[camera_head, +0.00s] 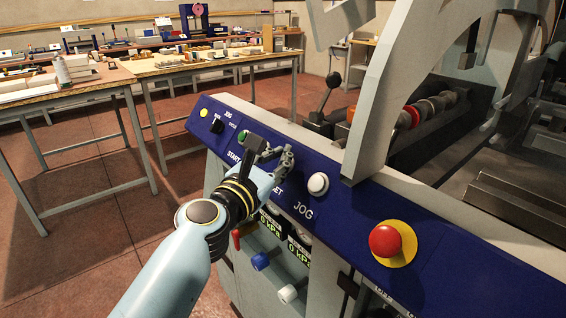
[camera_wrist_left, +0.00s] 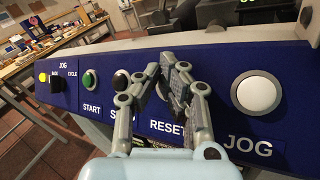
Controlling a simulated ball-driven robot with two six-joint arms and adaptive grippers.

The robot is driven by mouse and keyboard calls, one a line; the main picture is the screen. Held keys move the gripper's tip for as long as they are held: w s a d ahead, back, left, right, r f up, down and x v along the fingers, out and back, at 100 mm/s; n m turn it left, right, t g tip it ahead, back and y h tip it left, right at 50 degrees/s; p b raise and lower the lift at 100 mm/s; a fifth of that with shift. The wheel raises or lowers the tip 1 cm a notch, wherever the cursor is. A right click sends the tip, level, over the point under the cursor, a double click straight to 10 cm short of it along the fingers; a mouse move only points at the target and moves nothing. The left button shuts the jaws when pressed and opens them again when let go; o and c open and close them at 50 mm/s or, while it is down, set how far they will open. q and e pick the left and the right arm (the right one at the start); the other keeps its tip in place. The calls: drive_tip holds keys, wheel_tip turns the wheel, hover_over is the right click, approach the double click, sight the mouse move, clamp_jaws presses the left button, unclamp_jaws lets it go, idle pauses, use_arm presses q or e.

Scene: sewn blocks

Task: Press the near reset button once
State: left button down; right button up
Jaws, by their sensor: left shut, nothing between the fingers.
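The blue control panel (camera_head: 448,236) slopes along the front of the machine. The printed RESET label (camera_wrist_left: 167,129) shows partly below my left gripper (camera_wrist_left: 162,68) in the wrist view; the reset button itself is hidden behind the fingers. In the head view my left gripper (camera_head: 266,150) is in front of the panel, between the green START button (camera_head: 243,136) and the white JOG button (camera_head: 318,184). Its fingers are shut and empty. I cannot tell whether the fingertips touch the panel. My right gripper is not in view.
A dark button (camera_wrist_left: 121,80), the green START button (camera_wrist_left: 89,78) and the white JOG button (camera_wrist_left: 256,92) flank the gripper. A red mushroom button (camera_head: 385,240) is farther right. Coloured valve handles (camera_head: 262,261) hang below the panel. Cluttered workbenches (camera_head: 150,68) stand behind left.

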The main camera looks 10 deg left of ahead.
use_arm(q)
drive_tip(key=shift+s+a, duration=0.1)
drive_tip(key=shift+s+a+r+p, duration=0.4)
drive_tip(key=shift+s+r+p, duration=0.1)
drive_tip(key=shift+p, duration=0.2)
drive_tip(key=s+a+r+p, duration=0.2)
drive_tip(key=s+r+p, duration=0.1)
drive_tip(key=shift+a+r, duration=0.1)
drive_tip(key=shift+a, duration=0.05)
idle(0.3)
idle(0.4)
